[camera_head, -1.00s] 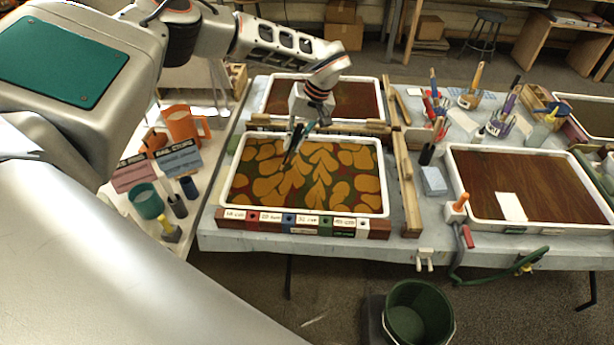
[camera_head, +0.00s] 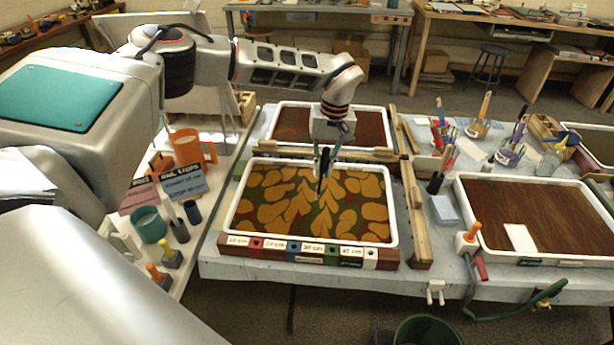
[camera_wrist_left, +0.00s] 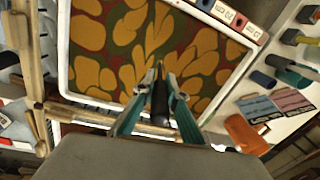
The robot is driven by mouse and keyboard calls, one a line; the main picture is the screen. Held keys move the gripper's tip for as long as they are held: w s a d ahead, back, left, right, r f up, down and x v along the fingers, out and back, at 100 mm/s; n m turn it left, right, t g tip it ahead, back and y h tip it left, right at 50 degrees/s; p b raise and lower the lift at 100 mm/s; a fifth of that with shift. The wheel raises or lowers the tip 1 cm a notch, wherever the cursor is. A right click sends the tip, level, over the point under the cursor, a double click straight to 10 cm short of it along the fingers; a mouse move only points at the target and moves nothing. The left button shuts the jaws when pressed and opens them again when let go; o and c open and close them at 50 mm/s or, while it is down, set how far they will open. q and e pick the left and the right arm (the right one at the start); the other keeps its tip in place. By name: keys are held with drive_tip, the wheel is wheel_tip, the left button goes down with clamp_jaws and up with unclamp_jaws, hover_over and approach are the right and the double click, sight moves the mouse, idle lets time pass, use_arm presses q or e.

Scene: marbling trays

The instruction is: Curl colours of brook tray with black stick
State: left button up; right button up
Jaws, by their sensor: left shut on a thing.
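The front left tray (camera_head: 393,238) is white-rimmed and holds orange, dark red and green colours. Curved orange leaf-like shapes show near its middle. It also shows in the left wrist view (camera_wrist_left: 70,50). I cannot read which tray is named brook. My left gripper (camera_head: 324,165) is over this tray, shut on a slim black stick (camera_wrist_left: 160,102). The stick points down at the colours with a thin pale tip. I cannot tell whether the tip touches the surface. My right gripper is not in view.
A brown tray (camera_head: 388,130) lies behind, and another brown tray (camera_head: 470,222) with a white card stands to the right. Wooden rails (camera_head: 418,225) edge the front left tray. Jars of tools (camera_head: 507,150) stand at back right. An orange jug (camera_head: 192,148) and cups stand at left.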

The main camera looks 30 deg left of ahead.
use_arm(q)
drive_tip(key=w+d+r+t+h+b, duration=0.1)
drive_tip(key=w+d+h+b, duration=0.1)
drive_tip(key=d, duration=0.4)
drive_tip(key=shift+w+r+t+h+b, duration=0.15)
drive_tip(key=shift+r+t+h+b, duration=0.2)
drive_tip(key=shift+h, duration=0.25)
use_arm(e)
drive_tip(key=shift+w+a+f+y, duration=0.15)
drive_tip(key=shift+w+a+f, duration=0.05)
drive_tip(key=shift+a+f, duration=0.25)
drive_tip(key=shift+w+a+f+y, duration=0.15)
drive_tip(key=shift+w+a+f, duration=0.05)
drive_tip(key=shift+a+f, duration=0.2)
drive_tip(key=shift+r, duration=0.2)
use_arm(q)
drive_tip(key=a+x, duration=0.1)
drive_tip(key=x, duration=0.6)
drive_tip(key=shift+s+a+f+b, duration=0.2)
drive_tip(key=shift+s+b, duration=0.1)
drive_tip(key=shift+s, duration=0.05)
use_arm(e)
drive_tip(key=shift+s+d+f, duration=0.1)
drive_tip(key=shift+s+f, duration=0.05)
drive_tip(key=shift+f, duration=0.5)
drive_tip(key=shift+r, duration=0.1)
